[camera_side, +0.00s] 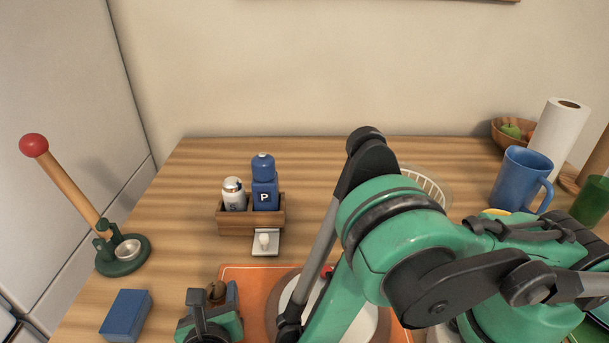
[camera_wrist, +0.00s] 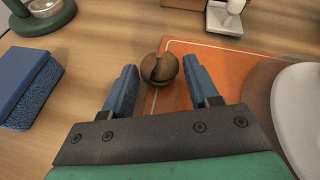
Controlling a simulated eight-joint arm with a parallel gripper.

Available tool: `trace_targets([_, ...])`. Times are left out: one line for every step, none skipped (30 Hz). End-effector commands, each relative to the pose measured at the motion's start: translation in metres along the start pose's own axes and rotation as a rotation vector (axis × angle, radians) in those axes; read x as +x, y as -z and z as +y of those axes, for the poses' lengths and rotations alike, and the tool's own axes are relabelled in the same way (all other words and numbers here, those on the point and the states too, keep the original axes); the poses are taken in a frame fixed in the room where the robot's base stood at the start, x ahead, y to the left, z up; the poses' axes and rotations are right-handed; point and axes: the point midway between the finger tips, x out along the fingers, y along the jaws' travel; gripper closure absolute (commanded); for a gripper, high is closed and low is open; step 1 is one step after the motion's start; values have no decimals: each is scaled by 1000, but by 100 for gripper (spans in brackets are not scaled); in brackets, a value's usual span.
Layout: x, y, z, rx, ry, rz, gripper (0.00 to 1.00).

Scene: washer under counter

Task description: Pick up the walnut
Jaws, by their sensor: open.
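The walnut (camera_wrist: 159,68) is a round brown ball with a dark split in its front. In the wrist view it sits at the left edge of the orange mat, just ahead of and between my fingertips. It also shows in the side view (camera_side: 215,291), partly hidden by my gripper (camera_side: 213,299). In the wrist view my gripper (camera_wrist: 160,76) is open, with one blue finger to either side of the walnut.
The orange mat (camera_side: 255,275) holds a pale round plate (camera_wrist: 302,105) at right. A blue sponge (camera_side: 126,313) lies left of my gripper. A green stand with a red-topped wooden rod (camera_side: 70,180) is farther left. A wooden shaker caddy (camera_side: 236,226) stands behind the mat.

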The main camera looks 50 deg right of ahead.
Motion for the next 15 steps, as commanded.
trace_targets([0, 0, 0, 0, 0, 0, 46])
trace_targets([0, 0, 0, 0, 0, 0, 46])
trace_targets([0, 0, 0, 0, 0, 0, 46])
trace_targets([0, 0, 0, 0, 0, 0, 46])
trace_targets([0, 0, 0, 1, 0, 0, 46])
trace_targets([0, 0, 0, 1, 0, 0, 58])
trace_targets([0, 0, 0, 1, 0, 1, 66])
trace_targets([0, 0, 0, 1, 0, 1, 75])
trace_targets([0, 0, 0, 1, 0, 1, 86])
trace_targets([0, 0, 0, 1, 0, 1, 94])
trace_targets([0, 0, 0, 1, -1, 1, 100])
trace_targets([0, 0, 0, 1, 0, 1, 100])
trace_targets([0, 0, 0, 1, -1, 1, 100])
trace_targets([0, 0, 0, 1, -1, 1, 100])
trace_targets([0, 0, 0, 1, 0, 1, 100])
